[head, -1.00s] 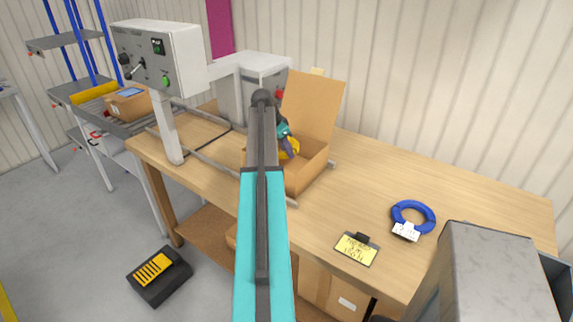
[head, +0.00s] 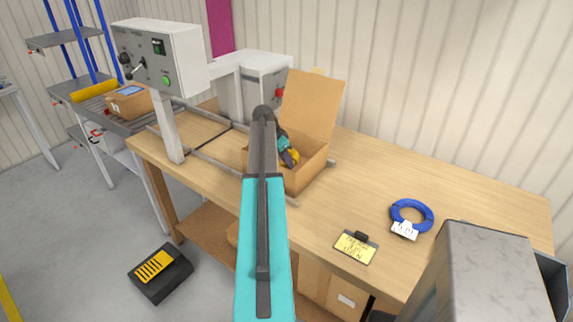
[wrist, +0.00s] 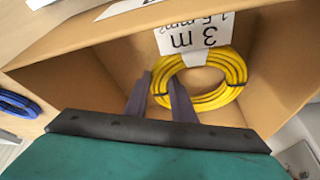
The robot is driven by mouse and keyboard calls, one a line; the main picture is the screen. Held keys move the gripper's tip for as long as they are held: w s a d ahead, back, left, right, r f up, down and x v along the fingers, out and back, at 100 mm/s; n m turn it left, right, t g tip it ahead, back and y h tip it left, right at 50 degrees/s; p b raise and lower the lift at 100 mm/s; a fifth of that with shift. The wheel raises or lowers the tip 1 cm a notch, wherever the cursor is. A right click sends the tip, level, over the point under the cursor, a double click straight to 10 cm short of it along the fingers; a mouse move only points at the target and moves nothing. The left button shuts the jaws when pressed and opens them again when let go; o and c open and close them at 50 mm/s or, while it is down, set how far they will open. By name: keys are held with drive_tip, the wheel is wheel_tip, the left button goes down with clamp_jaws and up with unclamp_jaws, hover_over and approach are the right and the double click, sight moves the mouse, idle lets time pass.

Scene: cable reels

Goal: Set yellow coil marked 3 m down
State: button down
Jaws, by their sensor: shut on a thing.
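The yellow coil (wrist: 228,73) shows in the wrist view inside an open cardboard box (wrist: 90,50). Its white tag reads 3 m. My gripper (wrist: 162,80) is shut on the left part of the coil's ring, one finger on each side of the strand. In the head view the box (head: 310,170) stands on the bench with its lid flap up. My gripper (head: 288,155) reaches down into it, and a bit of the yellow coil (head: 294,158) shows beside the fingers. I cannot tell whether the coil touches the box floor.
A blue coil (head: 427,223) with a white tag lies on the bench (head: 400,180) to the right. A clipboard with a yellow note (head: 355,247) lies near the front edge. A control box (head: 160,58) on a post stands left. The bench between box and blue coil is clear.

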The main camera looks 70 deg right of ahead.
drive_tip(key=shift+f, duration=1.05)
drive_tip(key=shift+f, duration=0.15)
drive_tip(key=c, duration=1.5)
unclamp_jaws()
drive_tip(key=shift+b+v, duration=1.25)
drive_tip(key=shift+v, duration=4.9)
